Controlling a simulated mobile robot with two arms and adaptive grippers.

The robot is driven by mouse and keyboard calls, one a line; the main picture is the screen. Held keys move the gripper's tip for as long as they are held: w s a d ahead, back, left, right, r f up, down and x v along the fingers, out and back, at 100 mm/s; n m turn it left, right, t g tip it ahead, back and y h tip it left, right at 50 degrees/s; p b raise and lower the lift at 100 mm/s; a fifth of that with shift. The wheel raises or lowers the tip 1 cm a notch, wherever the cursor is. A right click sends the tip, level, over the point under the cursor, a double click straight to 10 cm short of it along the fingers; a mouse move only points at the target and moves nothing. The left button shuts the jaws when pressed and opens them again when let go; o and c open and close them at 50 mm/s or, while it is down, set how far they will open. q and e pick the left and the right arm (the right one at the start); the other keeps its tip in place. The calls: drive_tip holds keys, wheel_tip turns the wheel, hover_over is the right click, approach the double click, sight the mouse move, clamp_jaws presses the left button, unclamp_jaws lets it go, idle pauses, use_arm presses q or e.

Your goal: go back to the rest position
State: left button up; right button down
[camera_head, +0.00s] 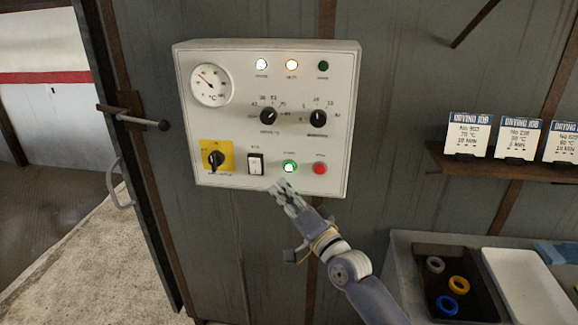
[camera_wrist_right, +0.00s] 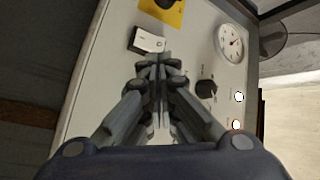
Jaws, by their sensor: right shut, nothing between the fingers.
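My right gripper (camera_head: 283,190) is in front of the lower edge of the white control panel (camera_head: 225,125), just below the lit green button (camera_head: 289,167). Its fingers are closed together with nothing between them. In the right wrist view the gripper (camera_wrist_right: 160,62) points at the panel face, with its fingertips near the white rocker switch (camera_wrist_right: 148,41). I cannot tell whether the tips touch the panel. My left gripper is in neither view.
The panel carries a dial gauge (camera_head: 211,85), two black knobs, a yellow-plated rotary switch (camera_head: 216,158) and a red button (camera_head: 320,169). At right are a shelf (camera_head: 470,165) with cards and a counter with a black tray (camera_head: 425,252) and white tray (camera_head: 520,285). A door handle (camera_head: 150,122) juts out left.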

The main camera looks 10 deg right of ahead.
idle(0.3)
drive_tip(key=s+d+f+n+g+h+b, duration=0.1)
drive_tip(key=d+f+g+h, duration=0.1)
drive_tip(key=f, duration=1)
drive_tip(key=d+f+g+h, duration=0.1)
drive_tip(key=d+f+h, duration=0.1)
drive_tip(key=f, duration=1)
drive_tip(key=s+d+f+n+g+h, duration=0.15)
drive_tip(key=s+f, duration=0.25)
drive_tip(key=f, duration=0.4)
drive_tip(key=s+d+f+g+b, duration=0.1)
drive_tip(key=s+d+f+g, duration=0.1)
drive_tip(key=s+f, duration=0.35)
drive_tip(key=s+d+f+g+h, duration=0.1)
drive_tip(key=s+f, duration=0.1)
drive_tip(key=f, duration=0.7)
drive_tip(key=s+d+f+n+g+h+b, duration=0.1)
drive_tip(key=s+d+f+n+g, duration=0.15)
drive_tip(key=s+f, duration=1.05)
drive_tip(key=s+d+f+n+g+h+b, duration=0.15)
drive_tip(key=s+f+g, duration=0.25)
drive_tip(key=s+f, duration=0.95)
drive_tip(key=s+d+n+g, duration=0.2)
drive_tip(key=s+g, duration=0.1)
drive_tip(key=s, duration=1.7)
drive_tip(key=shift+s+f+g, duration=0.3)
drive_tip(key=shift+f, duration=0.15)
drive_tip(key=shift+d, duration=0.1)
